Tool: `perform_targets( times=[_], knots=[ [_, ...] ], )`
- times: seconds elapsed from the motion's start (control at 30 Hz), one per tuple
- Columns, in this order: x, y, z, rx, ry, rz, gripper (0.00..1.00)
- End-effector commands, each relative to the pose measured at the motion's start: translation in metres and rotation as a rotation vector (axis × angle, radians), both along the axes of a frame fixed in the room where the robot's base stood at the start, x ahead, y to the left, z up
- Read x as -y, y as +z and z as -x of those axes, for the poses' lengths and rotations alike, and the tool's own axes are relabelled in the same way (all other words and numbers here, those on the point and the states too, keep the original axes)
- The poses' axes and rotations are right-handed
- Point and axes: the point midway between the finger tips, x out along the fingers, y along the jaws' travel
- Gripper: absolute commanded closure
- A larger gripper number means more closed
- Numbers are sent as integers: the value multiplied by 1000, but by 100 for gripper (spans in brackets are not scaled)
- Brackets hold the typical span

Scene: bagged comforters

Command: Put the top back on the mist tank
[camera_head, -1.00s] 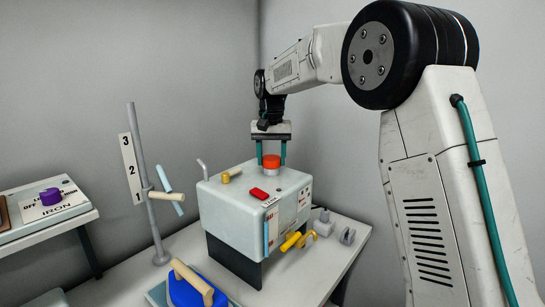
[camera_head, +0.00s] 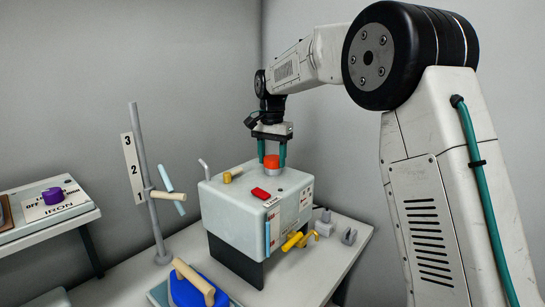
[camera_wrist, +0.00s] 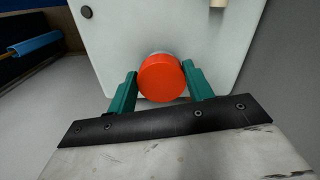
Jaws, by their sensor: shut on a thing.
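The mist tank (camera_head: 236,220) is a pale box on dark legs, standing on the white bench. The orange-red top (camera_head: 272,161) is at the filler neck on the tank's upper face; it also shows in the wrist view (camera_wrist: 161,77). My gripper (camera_head: 272,160) points down from above with its green fingers on both sides of the top, shut on it. In the wrist view a pale rim of the neck (camera_wrist: 158,54) shows just behind the top. Whether the top is seated or threaded on cannot be told.
A red piece (camera_head: 261,193) and a brass knob (camera_head: 228,177) are on the tank's upper face. Yellow valve handles (camera_head: 293,241) stick out at its front right. A blue iron (camera_head: 196,285) stands in front, a numbered post (camera_head: 150,190) left.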

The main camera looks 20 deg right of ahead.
Motion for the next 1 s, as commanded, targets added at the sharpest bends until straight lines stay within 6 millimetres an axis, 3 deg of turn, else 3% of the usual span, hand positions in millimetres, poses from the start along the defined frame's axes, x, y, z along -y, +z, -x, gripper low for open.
perform_targets(
  times=[0.33,0.77,1.0],
  knots=[
    [-2,1,-5,9,-392,-1,71],
    [-2,1,-5,8,-480,-2,71],
    [-2,0,-7,7,-795,-3,71]
  ],
)
